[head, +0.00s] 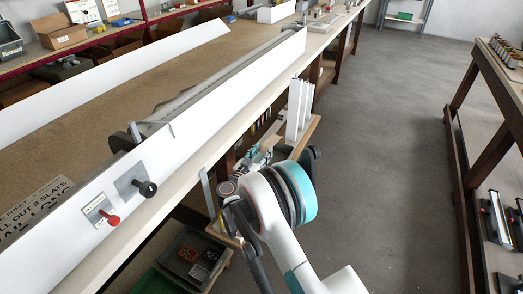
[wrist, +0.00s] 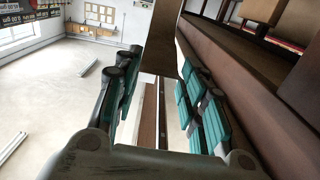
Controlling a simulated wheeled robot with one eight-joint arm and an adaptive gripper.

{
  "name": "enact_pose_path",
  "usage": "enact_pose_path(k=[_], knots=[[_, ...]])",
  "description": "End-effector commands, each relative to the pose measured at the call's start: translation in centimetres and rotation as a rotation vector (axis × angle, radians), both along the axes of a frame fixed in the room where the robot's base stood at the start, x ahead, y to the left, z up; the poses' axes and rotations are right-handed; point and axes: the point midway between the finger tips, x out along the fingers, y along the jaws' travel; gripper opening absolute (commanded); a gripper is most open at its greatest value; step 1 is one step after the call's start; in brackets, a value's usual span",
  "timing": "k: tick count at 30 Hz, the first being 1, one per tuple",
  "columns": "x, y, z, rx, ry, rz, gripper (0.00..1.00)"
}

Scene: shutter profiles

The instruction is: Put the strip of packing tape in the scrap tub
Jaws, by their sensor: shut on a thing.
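My gripper (head: 262,152) is low beside the front of the long bench, partly hidden behind my own arm in the head view. In the wrist view my gripper (wrist: 158,85) has its teal-padded fingers on either side of a narrow gap. A flat dark brown band, apparently the strip of packing tape (wrist: 189,35), runs up from the fingertips to the top edge; its contact with the pads is not clear. In the head view I cannot make out the strip. A grey tub (head: 190,256) with red pieces inside stands low under the bench; whether it is the scrap tub is unclear.
The bench (head: 105,118) carries long white profiles (head: 225,85). White upright profiles (head: 298,108) stand just beyond my gripper. A green container (head: 157,282) is below the bench front. The grey floor (head: 385,150) to the right is clear, up to another bench (head: 497,85).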

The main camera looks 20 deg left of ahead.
Motion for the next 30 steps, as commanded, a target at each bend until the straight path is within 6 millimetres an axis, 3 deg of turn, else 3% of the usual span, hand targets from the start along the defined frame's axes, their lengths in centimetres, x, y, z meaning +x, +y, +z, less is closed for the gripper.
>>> enact_pose_path(k=[11,12,15,25,30], knots=[[0.0,0.0,-0.3,0.000,0.000,0.000,0.29],[0.0,0.0,-0.3,0.000,0.000,0.000,0.45],[0.0,0.0,-0.3,0.000,0.000,0.000,0.61],[0.0,0.0,-0.2,0.000,0.000,0.000,0.61],[0.0,0.0,1.2,0.000,0.000,0.000,0.61]])
